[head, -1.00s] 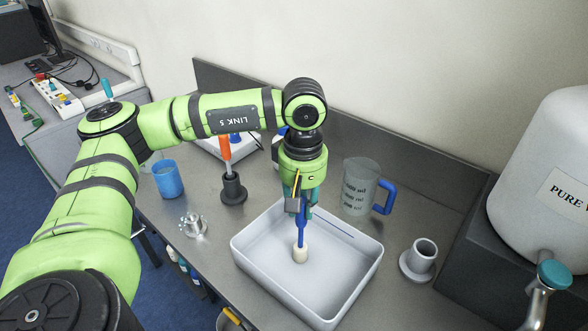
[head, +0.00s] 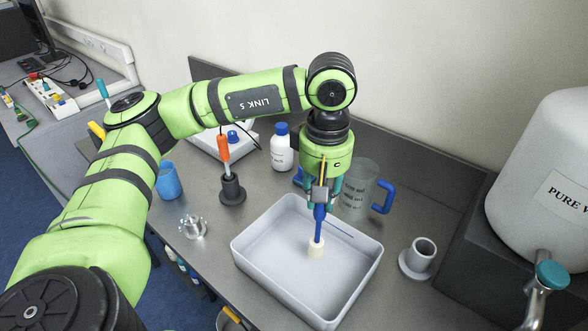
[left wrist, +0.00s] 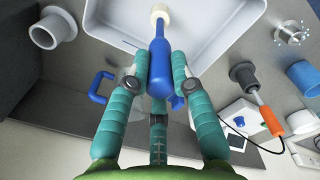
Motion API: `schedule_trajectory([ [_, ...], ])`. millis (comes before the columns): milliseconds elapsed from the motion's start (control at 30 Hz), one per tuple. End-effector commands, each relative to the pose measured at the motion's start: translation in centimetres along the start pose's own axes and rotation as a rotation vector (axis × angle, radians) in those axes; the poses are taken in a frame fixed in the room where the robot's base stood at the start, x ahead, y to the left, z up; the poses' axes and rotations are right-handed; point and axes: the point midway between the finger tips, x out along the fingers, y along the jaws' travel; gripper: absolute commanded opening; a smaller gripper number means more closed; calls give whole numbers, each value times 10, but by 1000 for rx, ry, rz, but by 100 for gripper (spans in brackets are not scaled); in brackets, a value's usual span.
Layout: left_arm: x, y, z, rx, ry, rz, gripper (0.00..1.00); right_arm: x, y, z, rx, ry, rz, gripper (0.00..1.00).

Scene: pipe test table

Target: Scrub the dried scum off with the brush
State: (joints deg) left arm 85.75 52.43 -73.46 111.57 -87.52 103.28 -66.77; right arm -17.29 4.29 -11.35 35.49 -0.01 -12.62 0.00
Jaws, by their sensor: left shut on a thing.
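My left gripper (head: 320,203) is shut on the blue handle of the brush (head: 319,212), which points down with its cream round head over the white tray (head: 275,245). The brush (left wrist: 159,50) also shows in the left wrist view, between the teal fingers, its head in front of the tray floor. I cannot tell whether the head touches the floor. A thin dark line shows on the tray's far side; I cannot tell whether it is scum. No clear scum patch shows elsewhere in the tray. My right gripper is not in view.
A measuring jug (head: 358,190) with a blue handle stands close behind the tray. A grey socket (head: 418,258) stands to the right. An orange-handled tool in a dark stand (head: 232,190), a blue cup (head: 168,182) and a metal fitting (head: 192,227) stand left. A large white container (head: 540,170) stands far right.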

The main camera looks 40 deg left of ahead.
Motion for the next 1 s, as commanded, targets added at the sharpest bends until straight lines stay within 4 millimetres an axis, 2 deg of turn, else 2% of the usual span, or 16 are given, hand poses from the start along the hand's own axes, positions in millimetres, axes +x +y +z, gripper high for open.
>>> schedule_trajectory([
  [100, -14, 2, 4, 0, 0, 1, 0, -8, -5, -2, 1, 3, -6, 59],
  [300, -28, 3, 8, -1, 1, 1, 0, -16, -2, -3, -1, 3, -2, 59],
  [833, -29, 4, 9, -2, 0, 1, 0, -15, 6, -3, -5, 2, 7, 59],
  [867, -29, 4, 9, -2, 0, 1, 16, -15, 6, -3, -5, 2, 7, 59],
  [900, -29, 4, 9, -2, 0, 1, 0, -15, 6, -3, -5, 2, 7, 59],
  [1000, -29, 4, 9, -2, 0, 1, 0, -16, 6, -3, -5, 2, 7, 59],
])
